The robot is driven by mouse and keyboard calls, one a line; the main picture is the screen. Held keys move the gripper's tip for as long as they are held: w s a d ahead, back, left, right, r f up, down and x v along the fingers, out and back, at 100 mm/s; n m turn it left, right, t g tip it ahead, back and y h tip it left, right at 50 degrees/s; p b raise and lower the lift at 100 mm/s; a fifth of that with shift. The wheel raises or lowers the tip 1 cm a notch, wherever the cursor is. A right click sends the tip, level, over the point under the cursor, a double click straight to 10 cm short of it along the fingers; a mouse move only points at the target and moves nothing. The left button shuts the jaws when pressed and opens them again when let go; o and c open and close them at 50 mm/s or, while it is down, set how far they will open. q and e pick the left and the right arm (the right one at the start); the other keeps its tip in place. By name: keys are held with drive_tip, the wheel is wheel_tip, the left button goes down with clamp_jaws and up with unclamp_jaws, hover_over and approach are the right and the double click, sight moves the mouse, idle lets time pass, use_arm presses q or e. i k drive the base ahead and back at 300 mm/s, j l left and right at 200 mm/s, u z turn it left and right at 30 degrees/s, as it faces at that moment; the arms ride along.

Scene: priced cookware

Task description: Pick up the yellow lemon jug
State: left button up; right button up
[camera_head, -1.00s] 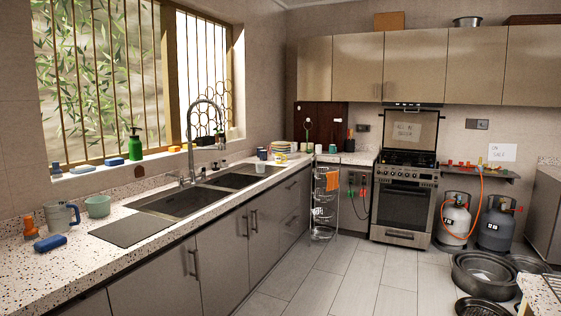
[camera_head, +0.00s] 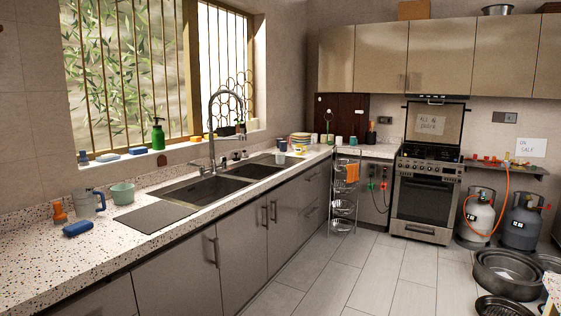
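I cannot clearly make out a yellow lemon jug. A small stack of plates with yellow on it (camera_head: 300,139) stands at the far end of the left counter; whether a jug is beside it is too small to tell. A grey-blue jug-like mug (camera_head: 88,203) with a handle stands on the near left counter. Neither of my grippers is in view.
The speckled counter (camera_head: 60,265) runs along the left wall with a double sink (camera_head: 205,190) and tall tap. A light green bowl (camera_head: 122,193), blue sponge (camera_head: 77,229) and orange bottle (camera_head: 59,214) are near. Pans (camera_head: 507,270) sit at right; the middle floor is clear.

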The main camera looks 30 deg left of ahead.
sight(299, 147)
drive_tip(key=i+u, duration=0.3)
drive_tip(key=i+j+u, duration=0.1)
drive_tip(key=u, duration=0.15)
drive_tip(key=i, duration=1.7)
drive_tip(key=i+j, duration=0.1)
drive_tip(key=i, duration=3.35)
drive_tip(key=l+z, duration=0.05)
